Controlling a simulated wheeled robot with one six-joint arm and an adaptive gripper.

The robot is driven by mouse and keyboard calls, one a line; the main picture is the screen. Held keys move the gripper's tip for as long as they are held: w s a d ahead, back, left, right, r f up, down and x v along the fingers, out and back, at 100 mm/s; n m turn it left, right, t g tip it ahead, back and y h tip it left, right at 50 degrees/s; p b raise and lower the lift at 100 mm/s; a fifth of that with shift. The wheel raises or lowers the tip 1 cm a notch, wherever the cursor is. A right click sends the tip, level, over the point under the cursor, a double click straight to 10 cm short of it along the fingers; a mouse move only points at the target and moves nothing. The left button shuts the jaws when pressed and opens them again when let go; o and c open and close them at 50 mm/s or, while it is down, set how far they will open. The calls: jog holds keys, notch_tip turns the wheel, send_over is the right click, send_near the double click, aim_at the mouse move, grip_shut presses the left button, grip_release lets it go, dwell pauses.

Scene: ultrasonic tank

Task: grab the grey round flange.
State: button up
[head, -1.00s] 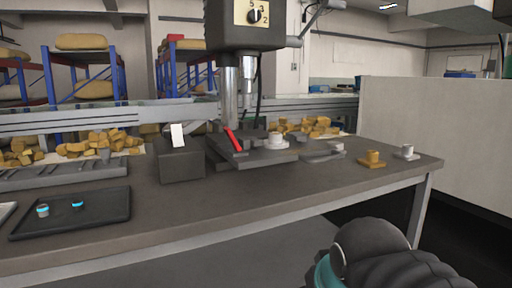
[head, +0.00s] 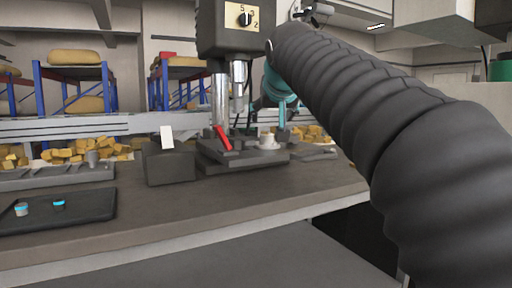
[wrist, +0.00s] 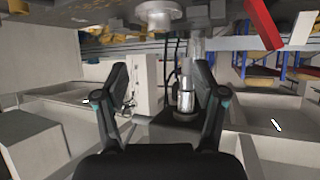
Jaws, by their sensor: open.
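The grey round flange (head: 268,141) sits on the dark base of the drill press, right of the red handle, in the head view. In the wrist view, a grey round flanged part (wrist: 155,13) shows at the top edge, beyond the fingertips; it appears to be the same flange. My gripper (wrist: 162,77) is open, with its two fingers spread and nothing between them. In the head view my arm reaches across the right side to near the press, and the fingers are hard to make out there.
The drill press (head: 233,150) with its red handle (head: 223,138) stands close to the gripper. A dark box (head: 170,164) is left of it. A black tray (head: 60,212) with small blue-topped parts lies at left. The table's front middle is clear. My arm hides its right end.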

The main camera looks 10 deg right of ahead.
aim_at(267, 135)
jog(key=b+x, duration=0.1)
jog(key=x, duration=1.1)
jog(key=shift+d+f, duration=0.1)
jog(key=shift+f, duration=0.2)
grip_shut()
jog(key=shift+r, duration=0.1)
